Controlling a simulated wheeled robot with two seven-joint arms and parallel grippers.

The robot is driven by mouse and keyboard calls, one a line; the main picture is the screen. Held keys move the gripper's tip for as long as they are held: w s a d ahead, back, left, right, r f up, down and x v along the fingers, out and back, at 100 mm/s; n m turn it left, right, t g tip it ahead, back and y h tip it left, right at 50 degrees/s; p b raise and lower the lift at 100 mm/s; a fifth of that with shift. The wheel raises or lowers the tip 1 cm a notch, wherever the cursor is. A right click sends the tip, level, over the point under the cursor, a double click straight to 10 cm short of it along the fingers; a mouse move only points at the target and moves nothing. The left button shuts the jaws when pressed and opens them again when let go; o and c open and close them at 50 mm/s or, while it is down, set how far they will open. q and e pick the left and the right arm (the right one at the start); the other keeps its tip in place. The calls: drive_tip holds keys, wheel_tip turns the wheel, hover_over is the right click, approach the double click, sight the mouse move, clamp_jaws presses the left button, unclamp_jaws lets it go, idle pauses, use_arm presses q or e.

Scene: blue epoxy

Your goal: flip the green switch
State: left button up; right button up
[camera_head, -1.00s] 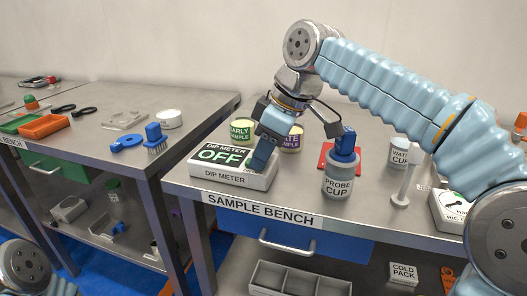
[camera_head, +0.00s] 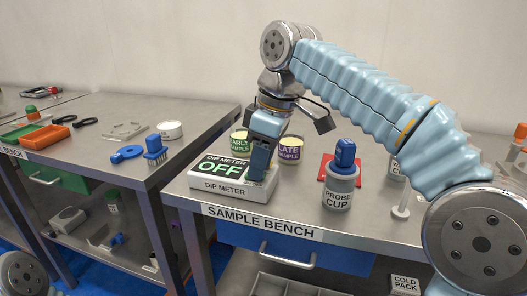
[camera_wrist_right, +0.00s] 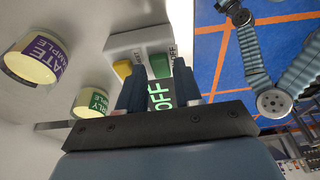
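The dip meter (camera_head: 228,191) is a white box on the sample bench, and its display reads OFF. My right gripper (camera_head: 258,170) points down over the meter's right end and hides most of that end in the head view. In the right wrist view, the green switch (camera_wrist_right: 160,66) shows just beyond and between the fingertips of my right gripper (camera_wrist_right: 157,78). The fingers are apart with nothing held between them. I cannot tell whether they touch the switch. My left gripper is out of view.
A yellow button (camera_wrist_right: 122,69) sits beside the green switch. The early sample (camera_head: 240,141) and late sample (camera_head: 290,149) cups stand behind the meter. The probe cup (camera_head: 338,192) stands to its right. Bare bench lies between meter and probe cup.

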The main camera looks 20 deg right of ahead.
drive_tip(key=v, duration=0.6)
drive_tip(key=shift+r, duration=0.45)
drive_tip(key=shift+s+d, duration=0.1)
